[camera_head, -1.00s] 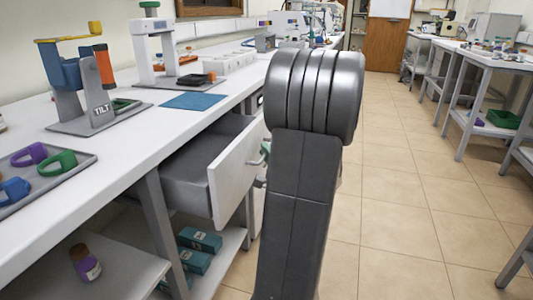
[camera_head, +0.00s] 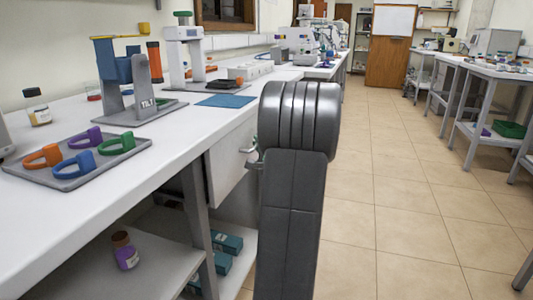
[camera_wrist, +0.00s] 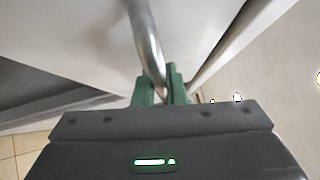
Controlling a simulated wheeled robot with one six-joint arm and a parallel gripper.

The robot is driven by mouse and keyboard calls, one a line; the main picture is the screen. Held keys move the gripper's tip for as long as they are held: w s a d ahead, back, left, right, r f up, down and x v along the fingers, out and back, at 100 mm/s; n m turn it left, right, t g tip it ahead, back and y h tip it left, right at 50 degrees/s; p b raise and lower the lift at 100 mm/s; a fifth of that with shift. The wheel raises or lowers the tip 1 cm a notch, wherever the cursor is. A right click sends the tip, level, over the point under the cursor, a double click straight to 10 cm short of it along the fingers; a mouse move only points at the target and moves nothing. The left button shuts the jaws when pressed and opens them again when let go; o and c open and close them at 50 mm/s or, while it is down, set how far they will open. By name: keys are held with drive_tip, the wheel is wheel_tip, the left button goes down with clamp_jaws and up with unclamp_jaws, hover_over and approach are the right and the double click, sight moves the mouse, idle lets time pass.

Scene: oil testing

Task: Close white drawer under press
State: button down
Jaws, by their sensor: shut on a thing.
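The white drawer (camera_head: 232,165) is under the bench, below the white press with the green knob (camera_head: 187,50). In the head view its front sits near the bench edge and its inside does not show. Whether a small gap remains cannot be told. Its handle (camera_head: 250,152) sticks out from the front, partly behind my arm. In the wrist view my gripper (camera_wrist: 163,88) has its green fingers shut around the metal bar of the handle (camera_wrist: 146,40).
The bench carries a blue mat (camera_head: 224,101), a tilt stand (camera_head: 130,80) and a grey tray (camera_head: 75,165) with coloured rings. A lower shelf holds a brown-capped bottle (camera_head: 125,252) and teal boxes (camera_head: 228,243). The tiled floor (camera_head: 400,190) to the right is clear.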

drive_tip(key=shift+w+a, duration=0.1)
drive_tip(key=shift+a, duration=0.25)
drive_tip(key=c, duration=1.5)
unclamp_jaws()
drive_tip(key=shift+a, duration=0.1)
drive_tip(key=shift+f, duration=0.1)
drive_tip(key=p+v, duration=0.1)
drive_tip(key=v, duration=1.2)
drive_tip(key=shift+s+p, duration=0.35)
